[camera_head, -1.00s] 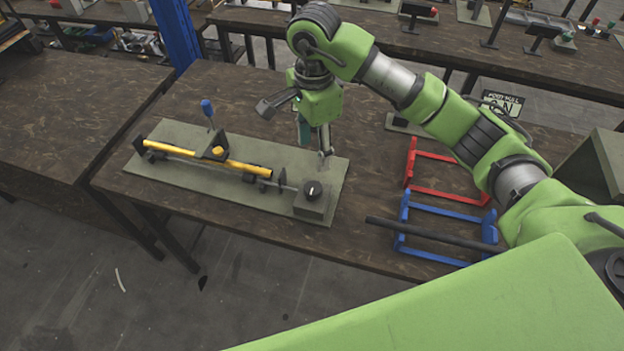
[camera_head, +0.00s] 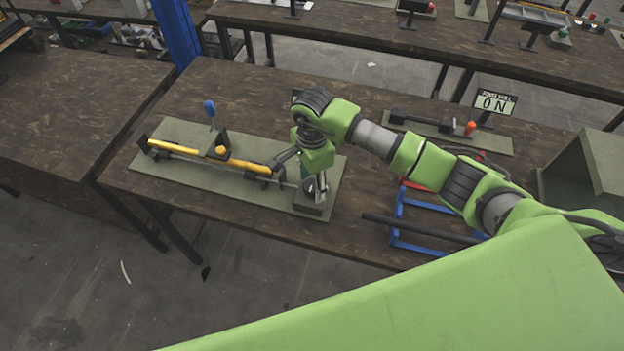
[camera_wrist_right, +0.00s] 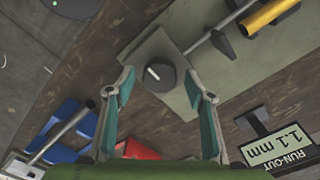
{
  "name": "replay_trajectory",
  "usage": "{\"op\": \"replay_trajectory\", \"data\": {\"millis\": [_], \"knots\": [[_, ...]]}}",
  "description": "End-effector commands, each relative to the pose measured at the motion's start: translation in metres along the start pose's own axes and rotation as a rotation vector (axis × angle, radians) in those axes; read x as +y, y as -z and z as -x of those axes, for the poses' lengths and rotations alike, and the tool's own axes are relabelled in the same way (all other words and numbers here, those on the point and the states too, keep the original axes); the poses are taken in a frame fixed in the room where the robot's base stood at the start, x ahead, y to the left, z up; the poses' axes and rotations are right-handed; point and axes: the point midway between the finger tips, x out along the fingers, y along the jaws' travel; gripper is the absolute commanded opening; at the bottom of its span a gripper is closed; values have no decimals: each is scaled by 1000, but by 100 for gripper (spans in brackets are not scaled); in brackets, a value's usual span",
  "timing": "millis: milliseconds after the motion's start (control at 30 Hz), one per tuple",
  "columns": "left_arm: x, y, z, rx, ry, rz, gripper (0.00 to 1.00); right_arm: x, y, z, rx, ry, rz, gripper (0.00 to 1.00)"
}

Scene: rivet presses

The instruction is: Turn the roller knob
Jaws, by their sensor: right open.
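The roller knob is a black round dial with a white mark, on a grey block at the right end of the green-grey plate (camera_head: 240,190). In the right wrist view the knob (camera_wrist_right: 159,75) sits ahead of the fingertips, roughly midway between them. My right gripper (camera_head: 318,190) is at the knob in the head view and partly hides it. In the right wrist view the right gripper (camera_wrist_right: 163,85) is open, with its teal-padded fingers apart. A yellow bar (camera_head: 215,156) lies across supports on the plate, with a thin shaft toward the knob block. My left gripper is not in view.
A blue-handled lever (camera_head: 210,108) stands behind the yellow bar. A blue rack (camera_head: 400,215) with a dark rod (camera_head: 420,228) lies right of the plate. A "RUN-OUT 1.1 mm" display (camera_wrist_right: 283,148) shows in the right wrist view.

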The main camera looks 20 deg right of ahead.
Motion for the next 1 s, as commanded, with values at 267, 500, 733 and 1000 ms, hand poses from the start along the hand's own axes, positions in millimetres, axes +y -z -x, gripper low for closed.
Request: {"op": "replay_trajectory", "data": {"millis": [267,500,733,1000], "knots": [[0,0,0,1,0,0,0,0,0,0,-1,0,0,10],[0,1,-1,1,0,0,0,0,0,0,-1,0,-7,11],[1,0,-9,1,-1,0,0,0,0,-1,-1,1,-75,11],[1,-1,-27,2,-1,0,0,0,0,-3,-1,1,-273,11]]}}
